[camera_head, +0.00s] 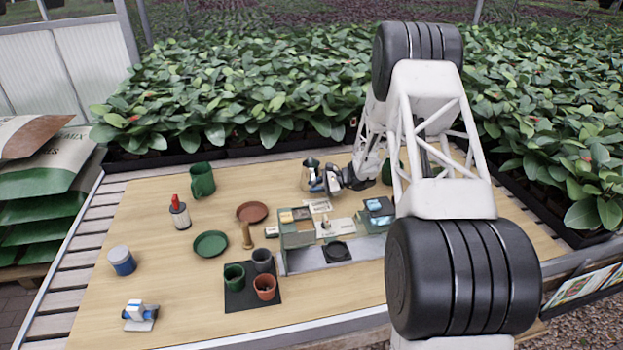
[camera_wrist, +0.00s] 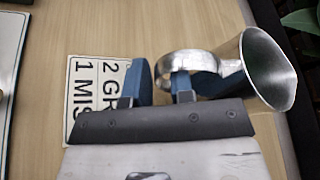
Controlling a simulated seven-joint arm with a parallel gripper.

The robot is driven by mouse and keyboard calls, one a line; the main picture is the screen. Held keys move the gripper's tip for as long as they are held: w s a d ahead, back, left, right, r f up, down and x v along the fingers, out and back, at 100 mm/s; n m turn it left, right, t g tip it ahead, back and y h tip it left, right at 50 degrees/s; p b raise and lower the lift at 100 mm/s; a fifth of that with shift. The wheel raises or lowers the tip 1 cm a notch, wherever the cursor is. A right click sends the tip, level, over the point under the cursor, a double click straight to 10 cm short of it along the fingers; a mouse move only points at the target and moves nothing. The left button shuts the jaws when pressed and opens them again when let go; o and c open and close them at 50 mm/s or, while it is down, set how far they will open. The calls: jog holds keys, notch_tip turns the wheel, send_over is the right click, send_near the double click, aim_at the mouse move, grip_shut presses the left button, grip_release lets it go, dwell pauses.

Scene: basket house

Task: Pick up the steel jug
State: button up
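The steel jug (camera_head: 308,174) stands near the back middle of the table in the head view. In the wrist view the jug (camera_wrist: 262,70) is at the upper right, its wide mouth facing right and its loop handle facing left. My gripper (camera_head: 325,179) is at the jug's right side in the head view. In the wrist view my gripper (camera_wrist: 162,84) has its blue fingers at the handle, one on the loop's outer side and one seemingly within the loop. A narrow space shows between the fingers; whether both press on the handle is unclear.
A lettered card (camera_wrist: 92,95) lies beneath the fingers. A grey organiser (camera_head: 298,238) stands in front of the jug. A green mug (camera_head: 202,180), terracotta saucer (camera_head: 252,212), green saucer (camera_head: 210,244) and small pots (camera_head: 264,287) are to the left. Leafy plants (camera_head: 260,95) border the back.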

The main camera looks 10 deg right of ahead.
dwell(0.4)
grip_shut()
jog(key=shift+r, duration=0.35)
jog(key=shift+r, duration=4.55)
jog(key=shift+r, duration=0.15)
